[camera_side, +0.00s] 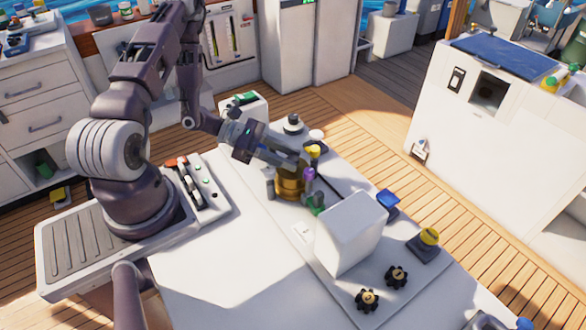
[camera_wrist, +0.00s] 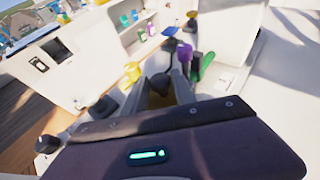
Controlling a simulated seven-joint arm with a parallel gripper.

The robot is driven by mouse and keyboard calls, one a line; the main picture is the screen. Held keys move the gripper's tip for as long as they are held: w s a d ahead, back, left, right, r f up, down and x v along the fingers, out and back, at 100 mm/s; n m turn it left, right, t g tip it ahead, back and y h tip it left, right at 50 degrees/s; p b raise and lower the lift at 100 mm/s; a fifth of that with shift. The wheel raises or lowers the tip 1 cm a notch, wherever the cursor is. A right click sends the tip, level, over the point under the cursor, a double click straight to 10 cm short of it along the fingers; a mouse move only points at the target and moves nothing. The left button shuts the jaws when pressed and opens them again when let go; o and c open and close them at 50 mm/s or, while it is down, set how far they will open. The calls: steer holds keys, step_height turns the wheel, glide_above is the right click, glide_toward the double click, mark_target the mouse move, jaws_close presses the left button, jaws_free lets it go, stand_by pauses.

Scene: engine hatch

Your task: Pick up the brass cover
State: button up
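The brass cover (camera_side: 291,185) is a short gold cylinder on the white work surface, near the middle of the side view. My gripper (camera_side: 287,180) reaches down over it, with its fingers on either side and its body hiding the cover's top. Whether the fingers press on the cover or stand slightly apart from it cannot be told. In the wrist view, my gripper's fingers (camera_wrist: 160,88) point away from the camera. A little of the brass cover (camera_wrist: 158,100) shows between them, mostly hidden by the gripper body.
A white box (camera_side: 348,235) stands close to the right of the cover. Small purple, yellow and green parts (camera_side: 314,203) crowd the gripper's right side. The front left surface (camera_side: 220,270) is clear.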

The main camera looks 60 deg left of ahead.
steer(key=shift+x, duration=0.8)
jaws_close()
steer(key=shift+r, duration=0.15)
